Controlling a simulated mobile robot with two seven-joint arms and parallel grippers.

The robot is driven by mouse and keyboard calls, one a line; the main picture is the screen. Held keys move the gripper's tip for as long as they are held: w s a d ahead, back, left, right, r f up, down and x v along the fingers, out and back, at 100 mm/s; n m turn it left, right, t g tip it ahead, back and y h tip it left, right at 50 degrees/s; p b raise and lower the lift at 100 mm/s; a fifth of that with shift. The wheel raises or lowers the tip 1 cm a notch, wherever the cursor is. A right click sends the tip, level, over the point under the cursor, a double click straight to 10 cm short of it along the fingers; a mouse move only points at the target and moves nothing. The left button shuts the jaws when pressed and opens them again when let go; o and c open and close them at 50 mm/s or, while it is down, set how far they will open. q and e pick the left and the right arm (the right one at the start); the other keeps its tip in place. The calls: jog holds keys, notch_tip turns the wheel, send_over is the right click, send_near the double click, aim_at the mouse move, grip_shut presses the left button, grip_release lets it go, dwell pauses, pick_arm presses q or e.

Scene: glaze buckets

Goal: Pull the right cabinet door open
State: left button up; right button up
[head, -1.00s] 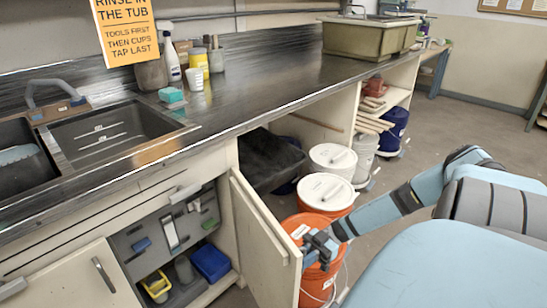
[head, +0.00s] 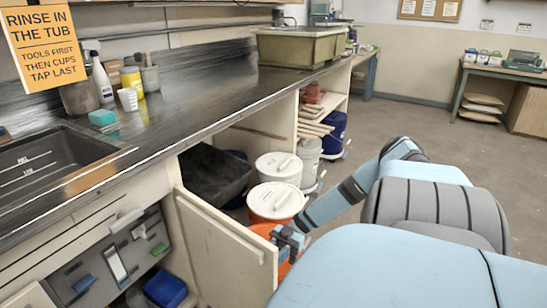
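The right cabinet door (head: 222,250) stands swung out from the cabinet under the counter, in the head view at lower middle. The cabinet interior shows to its left, with a grey panel and a blue bin. My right gripper (head: 284,241) is at the door's outer free edge, near its top corner. Its fingers are partly hidden by the door and small, so I cannot tell whether they grip it. The left cabinet door (head: 28,298) shows only a corner at the lower left. My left gripper is not in view.
An orange bucket (head: 264,231) stands close behind the door and my gripper. White-lidded buckets (head: 277,200) and a black tub (head: 213,174) sit under the counter. A sink (head: 50,160) is at left. Open floor (head: 400,118) lies at the right and back.

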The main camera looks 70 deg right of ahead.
jog(key=shift+o, duration=0.2)
jog(key=shift+d, duration=0.1)
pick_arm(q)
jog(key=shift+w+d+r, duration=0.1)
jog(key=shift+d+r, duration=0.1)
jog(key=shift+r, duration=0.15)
pick_arm(e)
jog(key=s+d, duration=0.2)
jog(key=d, duration=1.1)
jog(key=shift+s+d, duration=0.2)
jog(key=shift+s, duration=0.05)
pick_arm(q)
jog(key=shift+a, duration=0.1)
